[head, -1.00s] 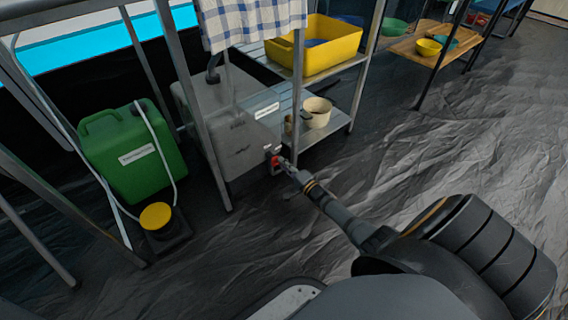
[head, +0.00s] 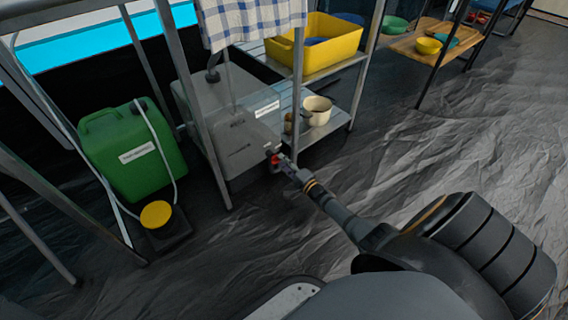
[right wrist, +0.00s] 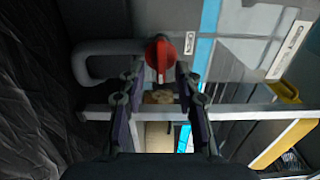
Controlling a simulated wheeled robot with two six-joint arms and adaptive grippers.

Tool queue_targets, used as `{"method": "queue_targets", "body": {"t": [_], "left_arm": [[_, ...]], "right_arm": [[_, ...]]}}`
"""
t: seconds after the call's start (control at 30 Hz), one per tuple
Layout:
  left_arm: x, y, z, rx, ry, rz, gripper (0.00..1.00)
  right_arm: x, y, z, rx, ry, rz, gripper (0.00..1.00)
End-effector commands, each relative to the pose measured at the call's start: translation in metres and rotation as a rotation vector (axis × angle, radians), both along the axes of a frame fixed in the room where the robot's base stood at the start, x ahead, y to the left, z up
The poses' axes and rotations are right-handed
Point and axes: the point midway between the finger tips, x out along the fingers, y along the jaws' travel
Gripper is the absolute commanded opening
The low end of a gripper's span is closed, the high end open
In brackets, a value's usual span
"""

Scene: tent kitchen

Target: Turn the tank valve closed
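The grey tank (head: 230,125) stands under the metal frame in the head view. Its valve, with a red handle (head: 272,158), sits low on the tank's near right corner. In the right wrist view the red handle (right wrist: 161,58) has a round hub and a straight lever, with a grey curved pipe (right wrist: 95,62) beside it. My right gripper (head: 284,163) is right at the valve. In the right wrist view its fingers (right wrist: 160,72) are apart, one on each side of the lever, with gaps visible. Whether a fingertip touches the handle is unclear. My left gripper is out of view.
Metal frame legs (head: 208,150) stand close to the tank. A shelf with a yellow bin (head: 335,55) and a cream pot (head: 318,110) is just behind the valve. A green canister (head: 130,160) stands at left. The dark floor at right is clear.

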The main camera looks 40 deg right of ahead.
Motion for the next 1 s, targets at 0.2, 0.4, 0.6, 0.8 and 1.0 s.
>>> {"method": "queue_targets", "body": {"t": [0.2,0.4,0.6,0.8,1.0], "left_arm": [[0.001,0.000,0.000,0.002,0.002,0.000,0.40],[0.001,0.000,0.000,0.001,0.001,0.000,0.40],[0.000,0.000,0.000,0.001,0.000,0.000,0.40],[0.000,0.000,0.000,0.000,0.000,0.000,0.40],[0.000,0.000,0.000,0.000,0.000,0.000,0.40]], "right_arm": [[-0.001,0.000,0.000,-0.001,0.000,0.000,0.33],[-0.030,-0.002,-0.001,-0.003,0.004,0.002,0.33],[-0.080,-0.006,-0.001,-0.002,0.005,0.002,0.33],[-0.112,-0.009,0.000,0.000,0.001,0.001,0.33],[-0.120,-0.009,0.000,-0.001,-0.001,0.000,0.33]]}}
